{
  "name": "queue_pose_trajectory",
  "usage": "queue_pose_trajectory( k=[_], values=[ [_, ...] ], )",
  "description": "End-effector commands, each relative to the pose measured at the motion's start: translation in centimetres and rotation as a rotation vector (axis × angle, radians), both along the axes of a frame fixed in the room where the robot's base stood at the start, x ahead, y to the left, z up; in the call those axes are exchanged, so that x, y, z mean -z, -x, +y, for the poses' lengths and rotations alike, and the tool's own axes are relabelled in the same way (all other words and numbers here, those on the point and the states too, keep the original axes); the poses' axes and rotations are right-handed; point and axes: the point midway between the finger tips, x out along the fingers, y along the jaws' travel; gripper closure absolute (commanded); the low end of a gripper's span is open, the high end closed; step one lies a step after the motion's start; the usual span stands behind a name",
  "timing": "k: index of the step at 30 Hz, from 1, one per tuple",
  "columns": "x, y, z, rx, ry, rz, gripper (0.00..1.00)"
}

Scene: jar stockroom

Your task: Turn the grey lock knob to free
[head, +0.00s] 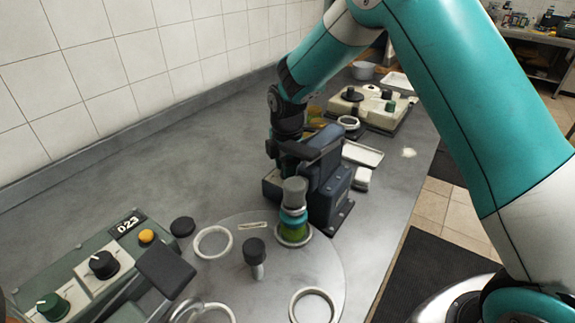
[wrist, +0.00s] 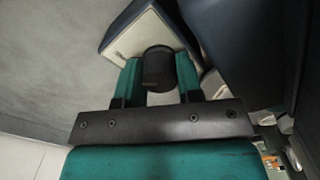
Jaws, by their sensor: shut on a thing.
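The lock knob (wrist: 158,68) is a dark grey cylinder in the wrist view. It stands out from a pale plate (wrist: 130,42) on a dark blue housing. My gripper (wrist: 158,75) has its two teal fingers on either side of the knob, shut on it. No pointer mark or label is readable on the knob, so I cannot tell its setting. In the head view my wrist (head: 286,125) reaches down behind the dark blue machine (head: 328,190); the fingertips and the knob are hidden there.
A jar with green contents (head: 291,234) stands under a grey cylinder (head: 294,190) at the machine's front. A round plate with rings (head: 213,242) lies before it. A control box (head: 75,285) with knobs is at lower left. The back-left bench is clear.

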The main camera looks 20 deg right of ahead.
Motion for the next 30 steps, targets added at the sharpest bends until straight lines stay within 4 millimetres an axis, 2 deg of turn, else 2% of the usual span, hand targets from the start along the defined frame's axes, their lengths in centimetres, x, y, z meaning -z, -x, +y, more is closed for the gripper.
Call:
queue_pose_trajectory(
  k=[9,21,22,24,25,30],
  values=[
    [-0.13,-0.1,-0.1,0.081,0.002,-0.003,0.9],
    [-0.14,-0.12,-0.11,0.087,0.002,-0.004,0.9],
    [-0.14,-0.12,-0.11,0.087,0.002,-0.004,0.62],
    [-0.13,-0.11,-0.1,0.086,0.002,-0.004,0.46],
    [-0.12,-0.11,-0.09,0.086,0.002,-0.004,0.41],
    [-0.07,-0.06,-0.02,0.084,0.001,-0.002,0.41]
  ],
)
